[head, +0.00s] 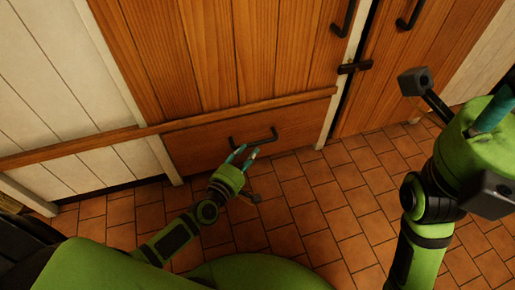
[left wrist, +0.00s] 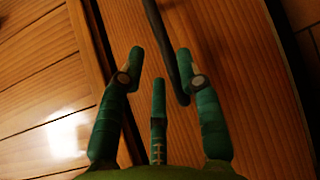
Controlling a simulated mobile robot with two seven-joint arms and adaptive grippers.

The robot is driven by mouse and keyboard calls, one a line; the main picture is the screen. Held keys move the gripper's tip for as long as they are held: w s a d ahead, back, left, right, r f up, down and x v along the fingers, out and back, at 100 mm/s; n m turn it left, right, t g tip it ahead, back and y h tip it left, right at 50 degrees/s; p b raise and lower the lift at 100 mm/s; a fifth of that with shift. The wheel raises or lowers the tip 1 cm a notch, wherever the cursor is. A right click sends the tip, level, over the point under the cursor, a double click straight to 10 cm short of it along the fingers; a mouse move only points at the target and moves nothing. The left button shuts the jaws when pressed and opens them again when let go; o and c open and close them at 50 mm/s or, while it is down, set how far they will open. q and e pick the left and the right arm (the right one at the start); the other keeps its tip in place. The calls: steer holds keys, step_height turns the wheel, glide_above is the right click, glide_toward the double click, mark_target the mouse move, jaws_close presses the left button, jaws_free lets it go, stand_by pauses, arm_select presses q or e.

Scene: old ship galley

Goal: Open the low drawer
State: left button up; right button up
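The low drawer (head: 200,145) is a wooden front under a horizontal rail, close to the floor. It looks shut. My right gripper (head: 493,113) shows only partly at the right edge, away from the drawer.
Tall wooden doors with black handles (head: 343,20) stand above and right of the drawer, with a black latch (head: 355,67) between them. A white plank wall (head: 50,75) is at the left. The tiled floor (head: 320,205) before the drawer is clear.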

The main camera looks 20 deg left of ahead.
mark_target(257, 144)
arm_select(q)
steer(key=b+x, duration=0.1)
steer(key=x, duration=0.5)
steer(key=shift+w+d+b, duration=0.1)
steer(key=shift+w+b, duration=0.15)
steer(key=shift+b, duration=0.05)
